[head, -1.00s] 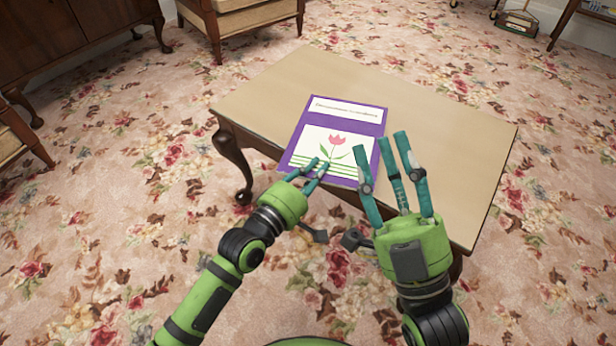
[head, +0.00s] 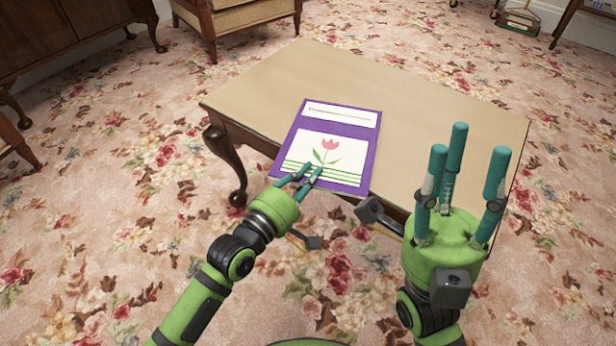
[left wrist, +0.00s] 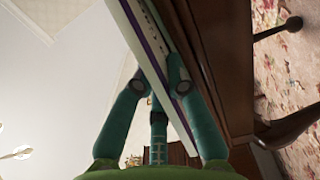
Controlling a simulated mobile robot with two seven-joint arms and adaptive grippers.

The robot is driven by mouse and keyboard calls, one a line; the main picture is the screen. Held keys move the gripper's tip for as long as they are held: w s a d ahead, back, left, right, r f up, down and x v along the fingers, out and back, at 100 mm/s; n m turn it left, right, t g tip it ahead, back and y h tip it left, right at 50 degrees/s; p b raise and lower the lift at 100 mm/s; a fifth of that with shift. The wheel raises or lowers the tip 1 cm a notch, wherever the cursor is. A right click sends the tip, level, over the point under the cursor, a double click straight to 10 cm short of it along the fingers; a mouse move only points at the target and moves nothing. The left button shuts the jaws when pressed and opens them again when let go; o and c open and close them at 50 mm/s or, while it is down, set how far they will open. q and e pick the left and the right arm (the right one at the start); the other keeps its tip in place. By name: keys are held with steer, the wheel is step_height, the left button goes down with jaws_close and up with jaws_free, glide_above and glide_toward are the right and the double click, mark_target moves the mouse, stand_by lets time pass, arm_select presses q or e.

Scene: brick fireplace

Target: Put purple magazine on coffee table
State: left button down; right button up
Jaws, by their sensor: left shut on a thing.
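The purple magazine (head: 346,130), with a pink tulip on a white panel, lies over the front part of the coffee table (head: 265,82). Its near edge sits at or slightly past the table's front edge. My left gripper (head: 300,180) is shut on the near left edge of the magazine. In the left wrist view the fingers (left wrist: 158,95) straddle the magazine's thin edge (left wrist: 160,50), close beside the dark table side (left wrist: 205,60). My right gripper (head: 468,165) is open and empty, fingers spread upward, over the table's front right part.
The rest of the tabletop is bare, with free room behind and to the right of the magazine. An armchair (head: 238,22) stands behind the table and a dark wooden cabinet (head: 75,28) at the far left. Floral carpet surrounds the table.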

arm_select(q)
steer(key=shift+f, duration=0.1)
steer(key=c, duration=1.2)
jaws_free()
steer(key=shift+c, duration=0.2)
